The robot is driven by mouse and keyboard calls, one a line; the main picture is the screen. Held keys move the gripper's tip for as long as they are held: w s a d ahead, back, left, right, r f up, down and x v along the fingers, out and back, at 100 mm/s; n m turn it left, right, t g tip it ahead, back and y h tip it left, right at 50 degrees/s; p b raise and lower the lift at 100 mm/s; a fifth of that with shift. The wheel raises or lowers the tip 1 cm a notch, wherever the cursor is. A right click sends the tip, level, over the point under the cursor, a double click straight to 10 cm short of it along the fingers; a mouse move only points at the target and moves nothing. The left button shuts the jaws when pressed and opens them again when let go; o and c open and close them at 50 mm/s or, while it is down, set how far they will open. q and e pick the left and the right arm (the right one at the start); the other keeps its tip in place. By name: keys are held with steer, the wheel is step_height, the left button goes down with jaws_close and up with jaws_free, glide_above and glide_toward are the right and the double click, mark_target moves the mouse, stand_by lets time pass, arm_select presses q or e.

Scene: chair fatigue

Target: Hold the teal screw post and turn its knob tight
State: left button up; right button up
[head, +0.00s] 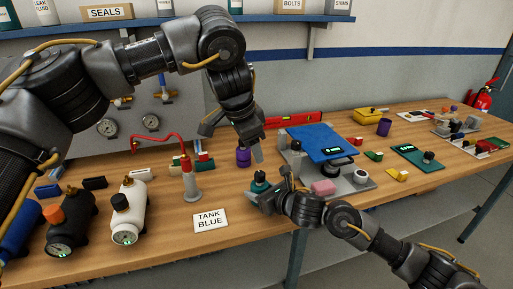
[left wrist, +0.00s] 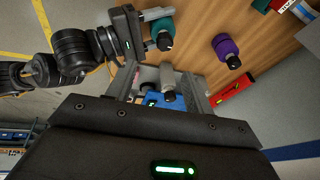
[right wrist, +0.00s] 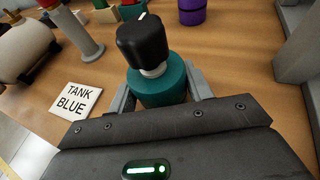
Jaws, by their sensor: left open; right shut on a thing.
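The teal screw post (head: 259,187) stands on the wooden table, with a black knob (right wrist: 145,40) on a pale stem on top. The knob bears a white mark, and a gap of stem shows between it and the teal body. My right gripper (head: 264,202) is shut on the teal body from the front, a finger on each side in the right wrist view. My left gripper (head: 233,140) is open and empty, above and behind the post, apart from the knob. In the left wrist view the teal post (left wrist: 158,27) lies beyond the left gripper's fingers.
A purple post (head: 243,157) stands behind the teal one. A grey fixture with a blue plate (head: 322,143) is close on the right. A red level (head: 292,119) lies behind.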

steer(key=shift+d, duration=0.1)
arm_select(q)
steer(key=shift+s+d+t+y, duration=0.3)
steer(key=shift+s+d+t, duration=0.2)
steer(key=shift+s+d, duration=0.1)
arm_select(e)
steer(key=o, duration=1.4)
